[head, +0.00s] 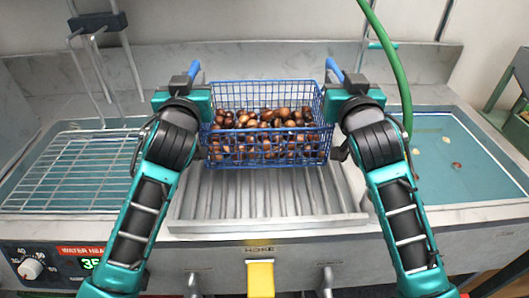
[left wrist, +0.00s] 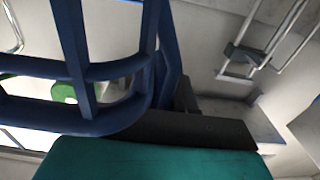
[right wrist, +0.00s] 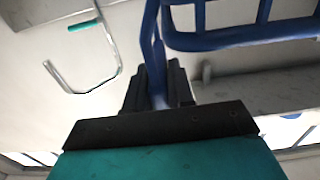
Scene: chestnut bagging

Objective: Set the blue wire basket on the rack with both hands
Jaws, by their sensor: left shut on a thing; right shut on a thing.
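The blue wire basket (head: 268,158) is full of brown chestnuts (head: 265,120). It appears level over the ribbed metal rack (head: 265,195) in the middle of the counter; I cannot tell whether it touches the rack. My left gripper (head: 193,72) is shut on the basket's left handle, and blue bars of the basket (left wrist: 85,70) fill the left wrist view. My right gripper (head: 333,70) is shut on the right handle. The basket's blue wire (right wrist: 240,38) also shows in the right wrist view. The basket hides the rear of the rack.
A wire grid (head: 70,170) covers the basin on the left. A water basin (head: 450,165) with a few floating bits lies on the right. A green hose (head: 392,50) hangs behind my right arm. A yellow lever (head: 260,278) is at the front.

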